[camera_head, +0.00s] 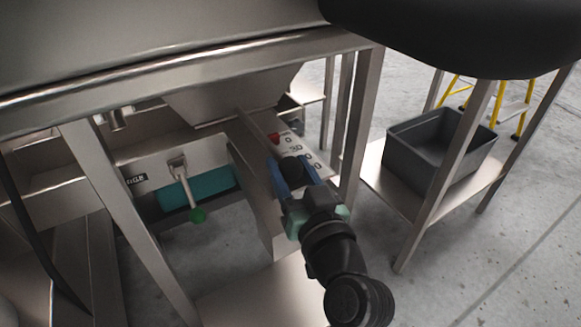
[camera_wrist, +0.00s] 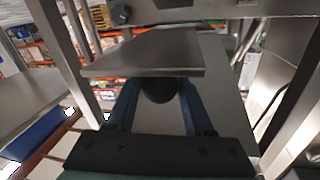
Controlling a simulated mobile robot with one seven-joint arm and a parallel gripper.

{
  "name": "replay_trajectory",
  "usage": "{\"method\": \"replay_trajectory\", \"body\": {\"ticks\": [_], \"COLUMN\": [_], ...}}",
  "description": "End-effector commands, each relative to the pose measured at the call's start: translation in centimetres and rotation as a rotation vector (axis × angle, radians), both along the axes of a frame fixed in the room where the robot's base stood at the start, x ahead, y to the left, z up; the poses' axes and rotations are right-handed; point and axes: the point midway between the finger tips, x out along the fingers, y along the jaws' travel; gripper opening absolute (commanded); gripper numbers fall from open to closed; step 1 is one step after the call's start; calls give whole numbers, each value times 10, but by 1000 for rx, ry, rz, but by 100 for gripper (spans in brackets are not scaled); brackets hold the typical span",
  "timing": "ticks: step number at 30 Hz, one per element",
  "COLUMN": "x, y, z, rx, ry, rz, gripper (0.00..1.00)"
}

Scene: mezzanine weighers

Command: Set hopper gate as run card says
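The hopper (camera_head: 235,98) is a grey metal funnel under the bench. A white scale plate (camera_head: 297,147) with dark numbers, a "30" among them, lies below it. A red mark (camera_head: 273,138) sits at its upper end. My gripper (camera_head: 292,172) is at the lower part of this scale. Its blue fingers stand on both sides of a black round knob (camera_wrist: 159,90) and appear to touch it. They cover part of the scale, so the knob's exact reading is unclear. A lever with a green ball (camera_head: 197,215) hangs to the left. No run card is readable.
A steel leg (camera_head: 358,130) stands right of the scale, close to my arm. A grey bin (camera_head: 418,155) sits on a low shelf (camera_head: 385,178) at the right. A partly hidden label (camera_head: 135,180) and a teal surface (camera_head: 210,186) lie left. Open floor shows at lower right.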

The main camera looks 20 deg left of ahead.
Motion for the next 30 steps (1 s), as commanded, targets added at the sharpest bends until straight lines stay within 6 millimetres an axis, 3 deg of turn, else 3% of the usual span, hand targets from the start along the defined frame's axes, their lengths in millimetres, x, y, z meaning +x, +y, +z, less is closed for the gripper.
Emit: {"method": "replay_trajectory", "body": {"ticks": [1, 5, 15, 24, 30], "x": [0, 0, -1, -31, -38], "y": [0, 0, -2, -42, -48], "z": [0, 0, 0, -1, 0], "rx": [0, 0, 0, 1, 0], "ry": [0, 0, 0, 0, 0], "rz": [0, 0, 0, -3, 0], "gripper": [23, 0, 0, 0, 0]}}
